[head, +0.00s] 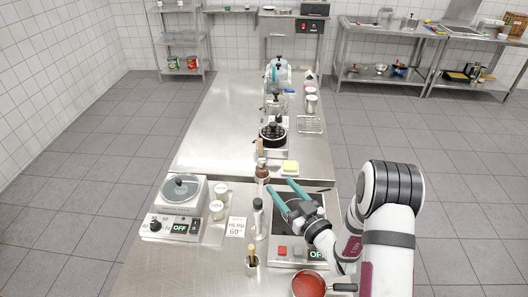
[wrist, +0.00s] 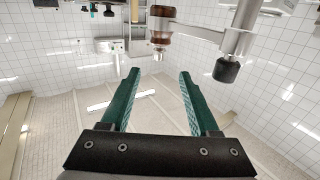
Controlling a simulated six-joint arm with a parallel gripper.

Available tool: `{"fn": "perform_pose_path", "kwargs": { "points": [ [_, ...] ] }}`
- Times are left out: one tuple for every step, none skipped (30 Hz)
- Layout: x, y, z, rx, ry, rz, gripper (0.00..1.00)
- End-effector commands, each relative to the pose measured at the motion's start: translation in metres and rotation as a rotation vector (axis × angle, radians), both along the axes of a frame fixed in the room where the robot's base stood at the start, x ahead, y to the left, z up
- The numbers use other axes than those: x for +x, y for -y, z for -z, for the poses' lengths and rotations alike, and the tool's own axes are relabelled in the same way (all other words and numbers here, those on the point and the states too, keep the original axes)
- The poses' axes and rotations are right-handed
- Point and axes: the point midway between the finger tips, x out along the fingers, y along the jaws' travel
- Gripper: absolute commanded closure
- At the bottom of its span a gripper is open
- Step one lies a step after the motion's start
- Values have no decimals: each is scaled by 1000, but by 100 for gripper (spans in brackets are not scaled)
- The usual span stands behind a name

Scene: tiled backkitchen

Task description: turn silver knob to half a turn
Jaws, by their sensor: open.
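My gripper (head: 281,184) is open and empty, its two teal fingers spread above the right-hand appliance (head: 275,262) and pointing toward the back of the counter. In the wrist view my gripper (wrist: 159,75) has nothing between its fingers. The right-hand appliance has a red button, a pale part beside it and an OFF display; my arm covers part of its front. The left-hand appliance (head: 184,194) has a dark knob (head: 155,226) and an OFF display. I cannot clearly make out which knob is the silver one.
A dark-topped bottle (head: 257,218) stands just left of my gripper, with a brown-topped bottle (head: 262,178) behind it. A pan of red sauce (head: 309,285) sits at the front right. A sign card (head: 236,227) stands between the appliances. The back counter's left half is clear.

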Motion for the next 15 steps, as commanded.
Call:
{"fn": "perform_pose_path", "kwargs": {
  "points": [
    [9,-7,-1,0,5,-4,38],
    [15,-12,-2,1,5,-4,38],
    [25,-18,-2,0,6,-4,38],
    [33,-23,-2,0,6,-4,38],
    [40,-28,-2,1,4,-3,38],
    [50,-35,-2,0,6,-3,38],
    [57,-39,-2,1,5,-3,38],
    [64,-44,-2,1,5,-3,38],
    [73,-49,-2,1,4,-2,38],
    [79,-54,-2,1,5,-2,38],
    [85,-58,-2,1,5,-2,38],
    [92,-62,-2,1,5,-1,38],
    [97,-66,-2,1,4,-2,38],
    [101,-69,-2,1,4,-2,38],
    [107,-72,-2,1,4,-1,38]
  ]
}}
